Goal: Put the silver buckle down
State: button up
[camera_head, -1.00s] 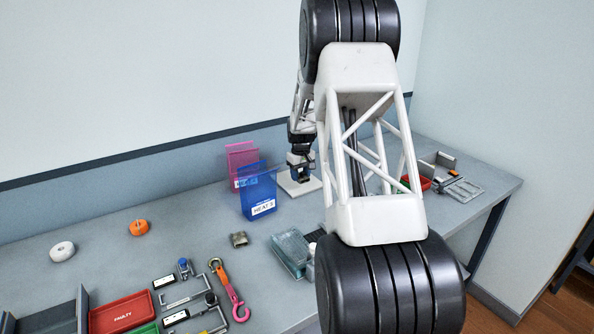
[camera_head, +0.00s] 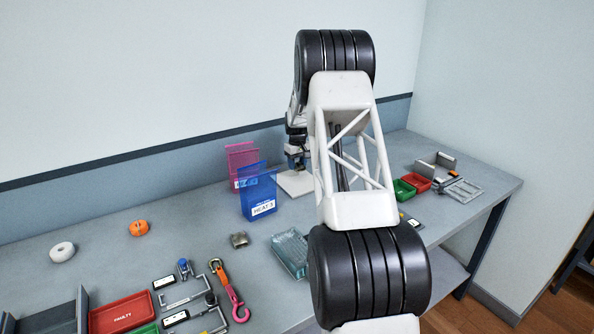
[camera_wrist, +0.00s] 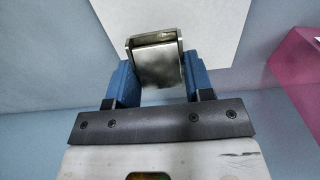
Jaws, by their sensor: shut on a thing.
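The silver buckle (camera_wrist: 156,68) shows in the wrist view between the two blue fingers of my gripper (camera_wrist: 157,62). My gripper is shut on it. In the head view my gripper (camera_head: 297,161) is above a white square plate (camera_head: 296,185), near the wall; the buckle is too small and covered to make out there. The white plate also shows in the wrist view (camera_wrist: 212,30), behind the buckle. I cannot tell the exact gap between buckle and plate.
A blue bin (camera_head: 258,193) labelled HEAT 3 and a pink bin (camera_head: 241,163) stand left of the plate. A small metal piece (camera_head: 239,240) lies on the grey table. A clear teal tray (camera_head: 290,252) is in front. Green (camera_head: 403,190) and red (camera_head: 417,182) trays sit right.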

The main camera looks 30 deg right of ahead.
aim_at(297, 175)
jog(key=shift+w+d, duration=0.1)
jog(key=shift+w, duration=0.1)
dwell(0.3)
jog(key=shift+w, duration=0.2)
jog(key=shift+w+d+f, duration=0.1)
jog(key=shift+d+f, duration=0.05)
jog(key=shift+f, duration=1.65)
jog(key=shift+f, duration=0.1)
jog(key=o, duration=0.9)
jog(key=shift+o, duration=0.2)
notch_tip(297, 175, up, 12)
jog(key=shift+r, duration=0.1)
